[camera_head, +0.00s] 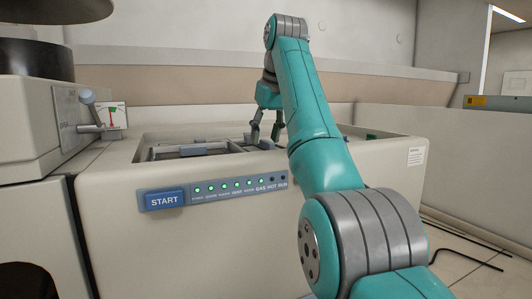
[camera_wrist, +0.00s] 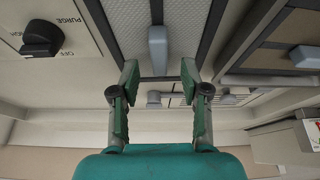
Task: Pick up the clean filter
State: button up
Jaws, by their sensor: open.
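In the wrist view a light grey, fine-textured mesh panel (camera_wrist: 190,22) with a grey handle (camera_wrist: 158,48) lies in a dark-edged frame; it looks like the clean filter, though no label shows. My gripper (camera_wrist: 160,72) is open and empty. Its fingertips appear on either side of the handle's near end, with gaps on both sides; I cannot tell how far above it they are. In the head view my gripper (camera_head: 266,136) points down over the recessed top of the machine (camera_head: 240,235). The filter is not clear in that view.
A darker framed panel with another grey handle (camera_wrist: 305,57) lies at right in the wrist view. A black PURGE/OFF knob (camera_wrist: 42,38) is at left. Raised rims surround the recess.

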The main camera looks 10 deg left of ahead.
jog(key=shift+w+a+f, duration=0.1)
jog(key=shift+w+f, duration=0.1)
jog(key=shift+f, duration=0.3)
grip_shut()
